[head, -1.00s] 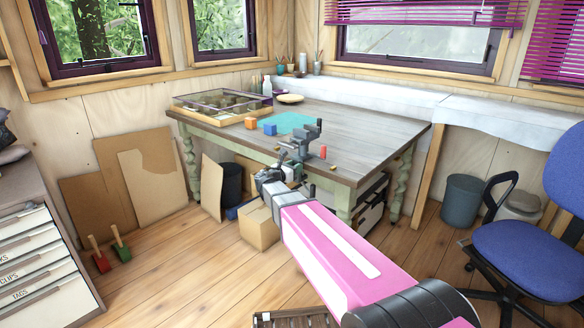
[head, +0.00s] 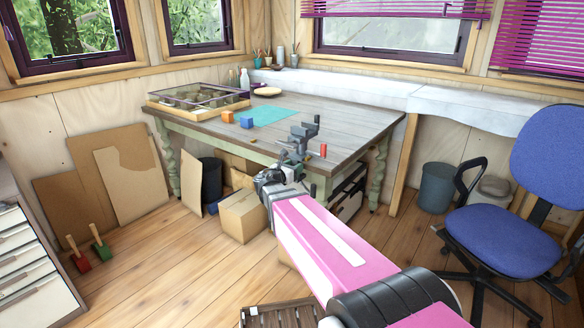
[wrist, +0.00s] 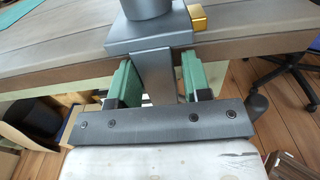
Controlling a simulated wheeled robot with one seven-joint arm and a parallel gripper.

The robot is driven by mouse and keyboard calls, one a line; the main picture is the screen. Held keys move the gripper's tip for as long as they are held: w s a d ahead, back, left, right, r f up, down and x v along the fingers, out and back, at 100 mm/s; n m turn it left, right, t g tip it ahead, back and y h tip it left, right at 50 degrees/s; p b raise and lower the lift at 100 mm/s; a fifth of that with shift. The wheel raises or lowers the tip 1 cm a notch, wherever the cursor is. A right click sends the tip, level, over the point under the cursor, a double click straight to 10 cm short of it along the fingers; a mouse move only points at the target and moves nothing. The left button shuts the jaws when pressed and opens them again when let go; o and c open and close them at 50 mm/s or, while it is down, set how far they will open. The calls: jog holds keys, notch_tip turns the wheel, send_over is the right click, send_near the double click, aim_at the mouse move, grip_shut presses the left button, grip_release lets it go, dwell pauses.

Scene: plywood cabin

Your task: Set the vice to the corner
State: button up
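The grey vice (head: 298,140) is upright at the front edge of the wooden workbench (head: 355,125), with a red-ended part on its right. In the wrist view its grey body (wrist: 158,72) stands between the two green-padded fingers of my gripper (wrist: 160,85), which flank it closely on both sides. My gripper (head: 275,178) reaches it from the front in the head view, low at the bench edge. The bench's right corner (head: 402,117) is clear. The vice's lower end is partly hidden by my gripper and arm.
A glass-topped case (head: 170,108) is at the far left. A blue chair (head: 510,235) stands right. A small brass block (wrist: 198,18) shows beside the vice.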

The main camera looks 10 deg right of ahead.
jog(key=shift+o, duration=1.2)
jog(key=shift+s+d, duration=0.15)
jog(key=shift+s, duration=0.05)
jog(key=v, duration=1)
jog(key=shift+s+a, duration=0.25)
jog(key=shift+a, duration=0.1)
